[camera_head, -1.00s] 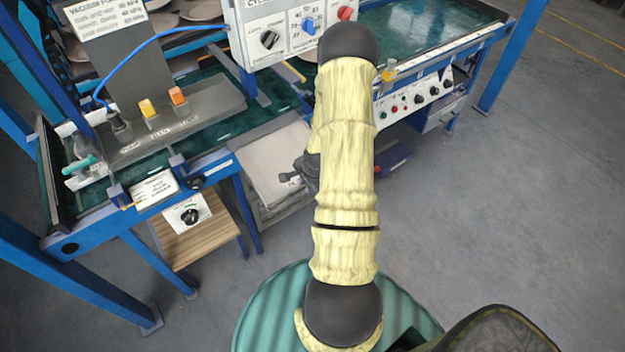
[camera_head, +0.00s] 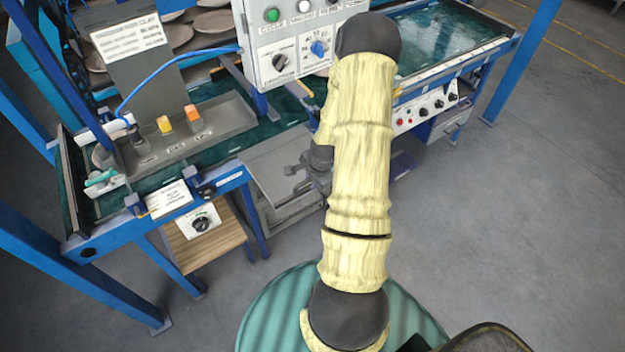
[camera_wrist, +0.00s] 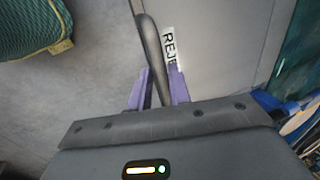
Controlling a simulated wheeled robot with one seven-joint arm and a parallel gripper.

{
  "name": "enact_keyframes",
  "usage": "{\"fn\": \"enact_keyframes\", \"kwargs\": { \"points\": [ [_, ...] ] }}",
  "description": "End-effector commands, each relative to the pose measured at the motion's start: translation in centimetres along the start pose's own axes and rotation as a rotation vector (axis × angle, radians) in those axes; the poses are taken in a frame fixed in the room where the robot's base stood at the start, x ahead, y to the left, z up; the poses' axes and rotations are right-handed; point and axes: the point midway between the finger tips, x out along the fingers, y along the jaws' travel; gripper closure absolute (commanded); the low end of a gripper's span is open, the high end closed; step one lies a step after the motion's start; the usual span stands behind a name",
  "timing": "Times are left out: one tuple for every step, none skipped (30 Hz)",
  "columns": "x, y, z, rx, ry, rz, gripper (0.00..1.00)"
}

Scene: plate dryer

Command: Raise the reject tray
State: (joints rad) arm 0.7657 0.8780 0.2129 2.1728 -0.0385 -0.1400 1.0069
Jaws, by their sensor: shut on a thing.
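The reject tray (camera_head: 275,168) is a grey panel beside the bench's front edge, partly behind my arm in the head view. In the wrist view its pale face (camera_wrist: 215,30) fills the upper middle and carries a white label, of which "REJE" can be read. A dark bar-like handle (camera_wrist: 151,50) runs along the tray's edge. My gripper (camera_wrist: 158,88) has its purple fingers on either side of this bar and is shut on it. In the head view my gripper (camera_head: 296,169) is a small dark shape at the tray's right side, partly hidden by my arm.
A grey bin-like box (camera_head: 290,208) stands below the tray. A wooden shelf (camera_head: 205,245) and a blue leg stand to its left. The control box (camera_head: 290,45) hangs above. Open floor (camera_head: 500,220) lies to the right.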

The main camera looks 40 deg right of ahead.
Motion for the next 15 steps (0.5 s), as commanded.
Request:
{"fn": "enact_keyframes", "kwargs": {
  "points": [
    [-0.28,-0.90,-0.08,-0.006,0.007,-0.021,1.00],
    [-0.30,-0.94,-0.09,-0.006,0.008,-0.022,1.00],
    [-0.32,-1.00,-0.09,-0.006,0.008,-0.023,1.00],
    [-0.33,-1.04,-0.10,-0.007,0.008,-0.024,1.00],
    [-0.34,-1.07,-0.10,-0.007,0.009,-0.025,0.75],
    [-0.36,-1.07,-0.11,-0.007,0.009,-0.025,0.68],
    [-0.36,-1.04,-0.12,-0.006,0.009,-0.024,0.68],
    [-0.35,-0.99,-0.12,-0.006,0.008,-0.023,0.68],
    [-0.32,-0.92,-0.12,-0.005,0.008,-0.022,0.68],
    [-0.30,-0.87,-0.12,-0.005,0.007,-0.021,0.68],
    [-0.29,-0.83,-0.13,-0.004,0.007,-0.020,0.68],
    [-0.28,-0.78,-0.13,-0.004,0.007,-0.019,0.68],
    [-0.30,-0.75,-0.14,-0.004,0.007,-0.018,0.68],
    [-0.35,-0.73,-0.15,-0.003,0.007,-0.018,0.68],
    [-0.47,-0.71,-0.16,-0.003,0.007,-0.017,0.68]
  ]
}}
